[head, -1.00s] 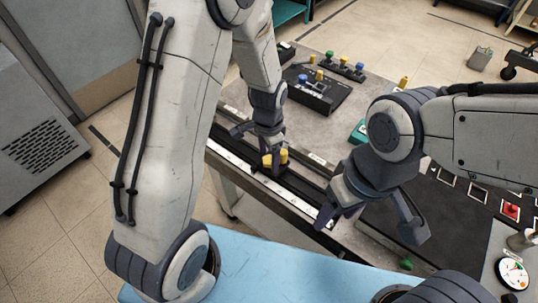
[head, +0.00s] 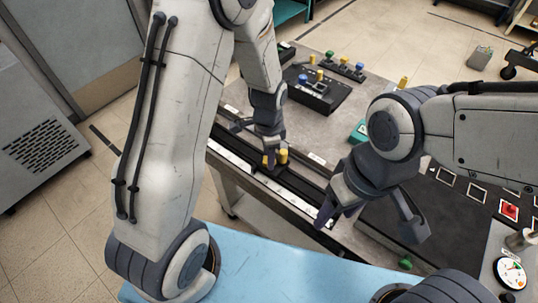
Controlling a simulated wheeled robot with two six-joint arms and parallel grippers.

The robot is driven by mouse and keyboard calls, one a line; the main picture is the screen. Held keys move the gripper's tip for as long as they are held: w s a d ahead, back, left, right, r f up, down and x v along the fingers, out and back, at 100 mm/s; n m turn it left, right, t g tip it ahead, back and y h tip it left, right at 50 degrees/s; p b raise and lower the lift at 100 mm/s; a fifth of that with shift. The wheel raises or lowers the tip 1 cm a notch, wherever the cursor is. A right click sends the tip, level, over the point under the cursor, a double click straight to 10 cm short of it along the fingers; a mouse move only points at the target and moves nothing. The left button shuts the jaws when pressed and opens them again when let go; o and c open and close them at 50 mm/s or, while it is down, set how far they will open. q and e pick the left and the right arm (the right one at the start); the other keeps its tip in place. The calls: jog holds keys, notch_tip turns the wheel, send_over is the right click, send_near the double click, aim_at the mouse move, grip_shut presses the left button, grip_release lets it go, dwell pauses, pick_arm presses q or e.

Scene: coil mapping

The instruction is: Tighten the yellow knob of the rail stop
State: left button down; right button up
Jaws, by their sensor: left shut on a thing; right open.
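The yellow knob (head: 268,160) of the rail stop sits on the dark rail (head: 298,184) in the middle of the head view. My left gripper (head: 268,152) reaches down over it from above and is shut on it; its fingers hide part of the knob. A second yellow post (head: 283,156) stands just right of the knob, outside the jaws. The body of the rail stop is mostly hidden. My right gripper (head: 368,219) is open and empty, over the right end of the rail, with its fingers spread.
A white scale (head: 250,172) runs along the rail's near side.

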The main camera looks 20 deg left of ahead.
pick_arm(q)
jog(key=shift+c, duration=2)
grip_release()
notch_tip(320, 180, up, 10)
jog(key=shift+r, duration=0.25)
jog(key=s+d+r+n, duration=0.2)
jog(key=s+d+r, duration=0.1)
jog(key=s, duration=0.7)
jog(key=s+d+r+n+h, duration=0.1)
jog(key=s+d+r+n, duration=0.2)
jog(key=s, duration=0.7)
jog(key=shift+s+d+r, duration=0.15)
jog(key=shift+s+d, duration=0.15)
jog(key=shift+d, duration=0.75)
